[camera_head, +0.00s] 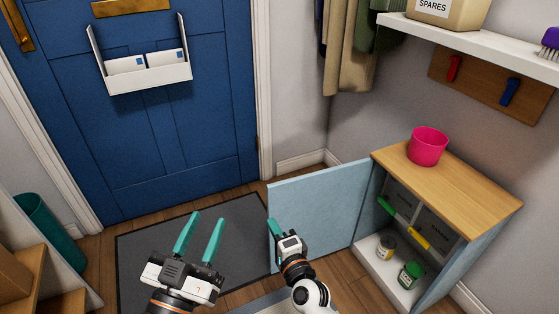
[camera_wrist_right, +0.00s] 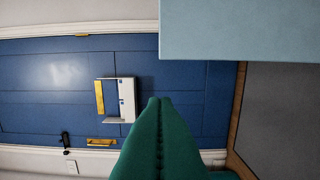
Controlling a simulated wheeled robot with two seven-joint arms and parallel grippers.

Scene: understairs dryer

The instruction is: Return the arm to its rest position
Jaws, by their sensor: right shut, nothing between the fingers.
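My left gripper (camera_head: 207,217) is in the lower middle of the head view, over the dark doormat. Its two teal fingers stand apart with nothing between them. My right gripper (camera_head: 272,223) is to the right of it, in front of the open light-blue cabinet door (camera_head: 325,210). In the right wrist view its green fingers (camera_wrist_right: 160,101) are pressed together, with nothing held. The door panel also shows at the upper right of that view (camera_wrist_right: 240,30).
The cabinet (camera_head: 465,190) stands at right with a pink pot (camera_head: 427,146) on top and a can (camera_head: 386,247) and green-lidded jar (camera_head: 411,275) inside. The blue door (camera_head: 170,165) is behind the doormat (camera_head: 140,262). A teal bin (camera_head: 45,228) is at left.

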